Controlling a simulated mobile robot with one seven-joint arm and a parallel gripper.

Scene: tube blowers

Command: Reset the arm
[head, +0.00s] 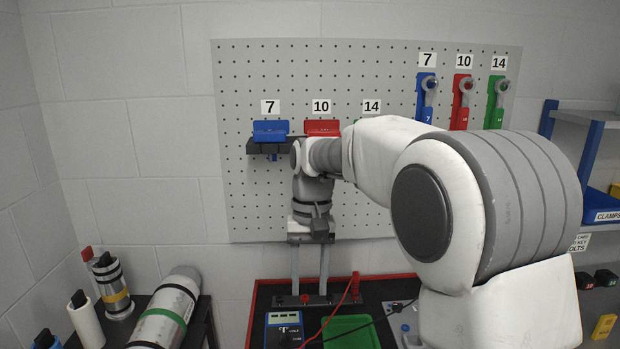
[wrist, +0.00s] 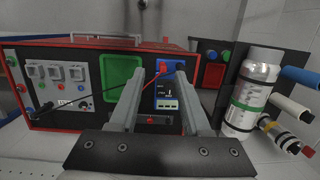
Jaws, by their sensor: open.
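My gripper (head: 311,272) hangs pointing down in front of the pegboard (head: 350,85) in the head view, above the dark bench (head: 395,283). Its two grey fingers (wrist: 154,103) also show in the wrist view, apart with nothing between them. My arm reaches in from the right and hides part of the pegboard. Below the fingers, a red-rimmed black panel carries a blue meter (wrist: 167,93) with red and black leads and a green tray (wrist: 122,74).
Blue (head: 270,128) and red (head: 321,128) blocks sit on a pegboard shelf. Blue, red and green tools (head: 495,105) hang at right. A blue-framed shelf (head: 590,150) stands at right.

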